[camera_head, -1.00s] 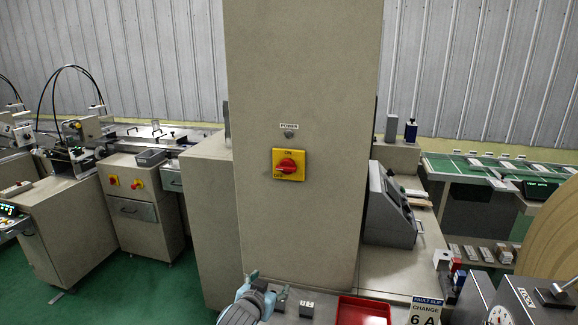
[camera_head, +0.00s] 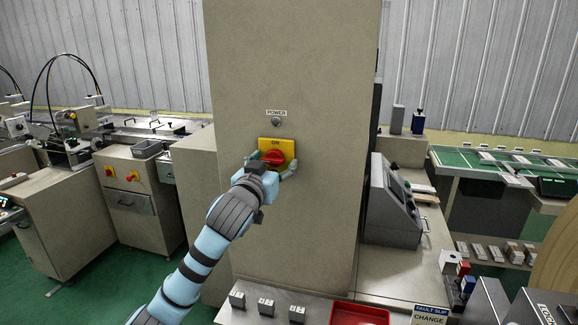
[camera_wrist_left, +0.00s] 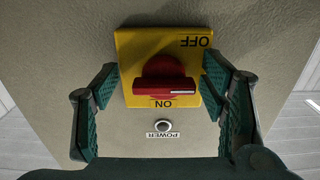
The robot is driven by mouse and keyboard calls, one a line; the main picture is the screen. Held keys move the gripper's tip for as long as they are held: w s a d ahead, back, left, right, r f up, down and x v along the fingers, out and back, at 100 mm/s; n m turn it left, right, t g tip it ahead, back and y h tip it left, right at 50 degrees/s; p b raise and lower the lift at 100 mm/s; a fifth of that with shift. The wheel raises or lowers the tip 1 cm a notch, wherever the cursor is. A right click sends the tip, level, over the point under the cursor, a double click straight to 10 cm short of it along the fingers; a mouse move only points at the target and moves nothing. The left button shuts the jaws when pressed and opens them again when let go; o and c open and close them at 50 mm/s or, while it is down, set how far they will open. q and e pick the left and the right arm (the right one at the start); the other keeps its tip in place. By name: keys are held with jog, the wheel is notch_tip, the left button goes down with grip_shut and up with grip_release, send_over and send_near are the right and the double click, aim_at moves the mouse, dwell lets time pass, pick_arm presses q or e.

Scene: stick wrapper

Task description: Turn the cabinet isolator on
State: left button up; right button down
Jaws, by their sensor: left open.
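The cabinet isolator is a red rotary knob (camera_head: 274,156) on a yellow plate (camera_head: 285,145) on the front of a tall beige cabinet (camera_head: 290,60). "ON" shows at the plate's top; my gripper hides its lower part. In the left wrist view, which is upside down, the red knob (camera_wrist_left: 165,80) has its white-marked bar lying level, and "OFF" and "ON" are readable. My left gripper (camera_head: 271,165) is open at the plate, its fingers (camera_wrist_left: 160,78) on either side of the knob, apart from it. My right gripper is not in view.
A grey POWER lamp (camera_head: 276,122) sits above the plate and looks unlit. Below the cabinet, a bench holds several small switch blocks (camera_head: 266,305) and a red tray (camera_head: 358,314). A grey console (camera_head: 393,205) stands to the right. The cabinet face around the plate is clear.

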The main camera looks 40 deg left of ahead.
pick_arm(q)
jog(key=shift+s+r, duration=0.45)
jog(key=shift+s, duration=0.25)
jog(key=shift+c, duration=0.2)
jog(key=c, duration=0.3)
jog(key=shift+w, duration=0.15)
jog(key=c, duration=0.8)
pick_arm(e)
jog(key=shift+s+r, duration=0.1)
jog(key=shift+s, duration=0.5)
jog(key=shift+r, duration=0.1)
